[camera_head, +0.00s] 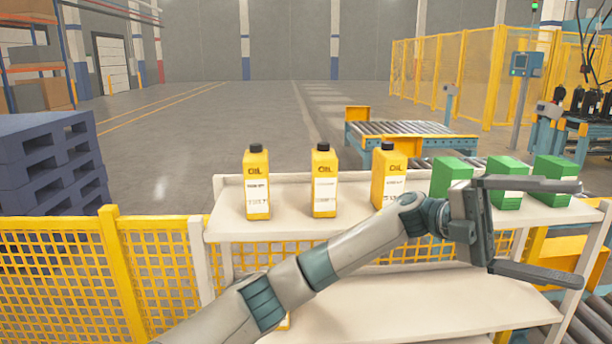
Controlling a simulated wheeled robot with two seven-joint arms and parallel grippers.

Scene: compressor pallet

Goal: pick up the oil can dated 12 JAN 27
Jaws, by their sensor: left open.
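Three yellow oil cans with black caps stand upright in a row on the upper shelf: the left can (257,184), the middle can (325,182) and the right can (388,176). Each has a white label with small print; I cannot read the dates, so I cannot tell which is dated 12 JAN 27. My left gripper (552,227) is open and empty at the right, its fingers pointing right, in front of the green boxes and apart from the cans. My left forearm crosses in front of the shelf below the right can. My right gripper is not in view.
Green boxes (507,183) stand at the right of the white shelf (290,229). A yellow mesh fence (150,262) runs in front at left. Blue pallets (48,165) are stacked at far left. A roller conveyor (410,130) stands behind. The lower shelf's visible part is mostly clear.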

